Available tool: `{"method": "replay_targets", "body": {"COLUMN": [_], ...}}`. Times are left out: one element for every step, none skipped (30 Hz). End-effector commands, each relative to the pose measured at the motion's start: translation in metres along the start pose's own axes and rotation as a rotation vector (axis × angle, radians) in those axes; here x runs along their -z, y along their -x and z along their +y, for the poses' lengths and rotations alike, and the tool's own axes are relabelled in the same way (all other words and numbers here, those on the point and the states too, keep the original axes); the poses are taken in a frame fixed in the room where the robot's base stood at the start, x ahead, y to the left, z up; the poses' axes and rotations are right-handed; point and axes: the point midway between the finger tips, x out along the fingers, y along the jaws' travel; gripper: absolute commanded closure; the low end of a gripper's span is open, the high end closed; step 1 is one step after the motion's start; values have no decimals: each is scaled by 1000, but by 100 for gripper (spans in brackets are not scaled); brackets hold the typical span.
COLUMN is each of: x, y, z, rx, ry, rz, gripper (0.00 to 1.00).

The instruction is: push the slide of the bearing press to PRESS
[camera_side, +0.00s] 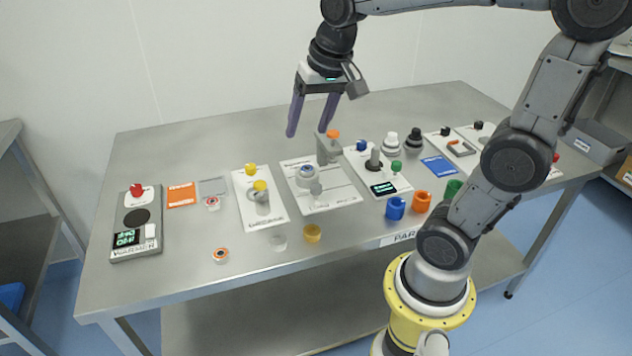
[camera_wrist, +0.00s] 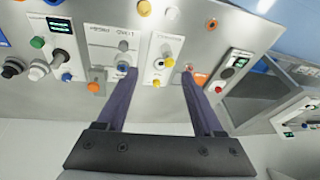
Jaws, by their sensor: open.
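The likely bearing press is a white plate (camera_side: 340,196) near the middle of the table. It carries a grey upright (camera_side: 326,152) with an orange knob (camera_side: 333,134) at the back. A round blue-and-white part (camera_side: 306,172) sits at its left, with a small grey piece beside it. The plate also shows in the wrist view (camera_wrist: 105,38), with small lettering I cannot read surely. Which part is the slide is unclear. My gripper (camera_side: 308,131) is open and empty, above the table behind the plate. In the wrist view its fingers (camera_wrist: 159,72) are wide apart, the left tip overlapping the press area.
Left of the press is a white plate (camera_side: 270,212) with yellow knobs; right is a plate with a green display (camera_side: 384,188). A dark warmer box (camera_side: 138,235) stands far left. Blue (camera_side: 395,209) and orange (camera_side: 422,202) rings stand at the front. The back left table is clear.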

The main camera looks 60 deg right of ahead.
Motion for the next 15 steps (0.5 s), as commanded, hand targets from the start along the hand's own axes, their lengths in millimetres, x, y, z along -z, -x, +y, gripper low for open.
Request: {"method": "replay_targets", "body": {"x": [18, 27, 38, 46, 54, 63, 68, 73, 78, 81, 83, 85, 85, 85, 84], "y": [-14, -22, -32, -41, -49, -61, -70, -78, -88, -96, -102, -110, -115, -120, -124], "z": [5, 9, 14, 19, 24, 32, 37, 43, 51, 56, 62, 69, 73, 77, 82], "rx": [-29, -43, -61, -75, -88, -105, -117, -127, -140, -149, -157, -166, -172, -177, -183], "ry": [-62, -95, -138, -167, -197, -231, -253, -274, -296, -310, -325, -340, -351, -360, -370], "rz": [-33, -48, -69, -85, -101, -122, -137, -152, -171, -185, -198, -214, -225, -236, -248], "gripper": [31, 31, 31, 31, 31, 31, 31, 31, 31, 31, 31, 31, 31, 31, 31]}}
